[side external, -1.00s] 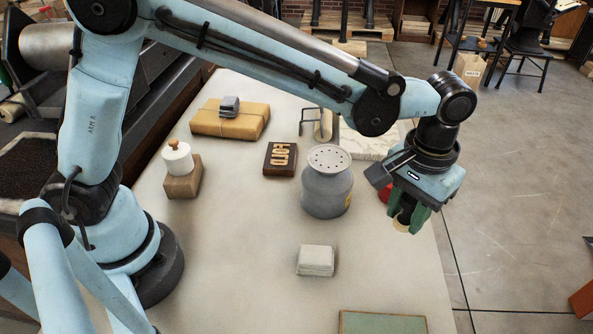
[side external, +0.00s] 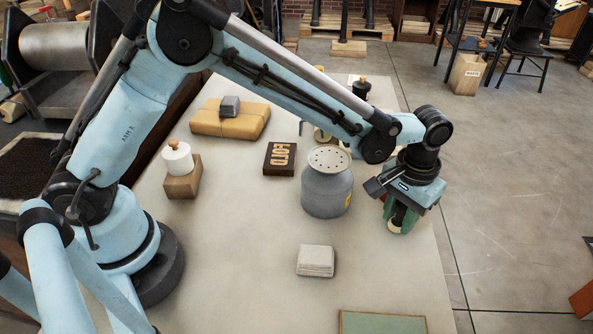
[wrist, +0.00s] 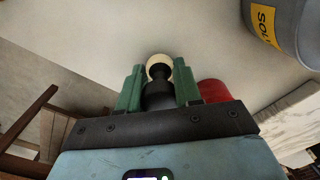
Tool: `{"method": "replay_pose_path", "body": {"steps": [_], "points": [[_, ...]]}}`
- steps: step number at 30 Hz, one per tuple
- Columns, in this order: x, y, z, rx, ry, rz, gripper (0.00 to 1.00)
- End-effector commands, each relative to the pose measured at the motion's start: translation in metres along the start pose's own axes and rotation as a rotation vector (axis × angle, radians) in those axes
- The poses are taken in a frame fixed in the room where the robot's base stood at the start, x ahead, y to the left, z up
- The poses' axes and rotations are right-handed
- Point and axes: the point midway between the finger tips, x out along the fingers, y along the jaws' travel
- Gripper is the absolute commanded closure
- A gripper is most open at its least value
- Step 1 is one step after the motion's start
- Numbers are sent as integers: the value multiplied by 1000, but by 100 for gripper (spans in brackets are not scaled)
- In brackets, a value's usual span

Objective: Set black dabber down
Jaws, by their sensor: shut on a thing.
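My gripper (side external: 401,212) is at the right part of the table, right of the grey canister (side external: 327,190). Its green fingers are shut on the black dabber (wrist: 157,90), which has a dark body and a pale rounded end. The pale end (side external: 394,227) points down, low over the table near its right edge. I cannot tell whether it touches the surface. In the wrist view the dabber sits between the two fingers, its pale end beyond the fingertips. Most of its body is hidden by the fingers in the side view.
A red object (wrist: 212,91) lies close beside the fingers. The canister's yellow label (wrist: 264,24) is near too. A white knobbed piece on a wooden block (side external: 181,185), a type block (side external: 280,158), a grey stack (side external: 315,261) and a black knobbed piece (side external: 361,89) stand around.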

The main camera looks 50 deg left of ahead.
Motion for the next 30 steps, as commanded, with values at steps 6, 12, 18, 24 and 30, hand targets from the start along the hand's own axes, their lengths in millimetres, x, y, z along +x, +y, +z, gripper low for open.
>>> {"method": "replay_pose_path", "body": {"steps": [6,12,18,24,30], "points": [[3,0,0,0,0,0,62],[3,0,0,0,0,0,41],[2,0,0,0,0,0,41],[-13,0,0,0,0,0,41],[-52,0,0,0,0,0,41]]}}
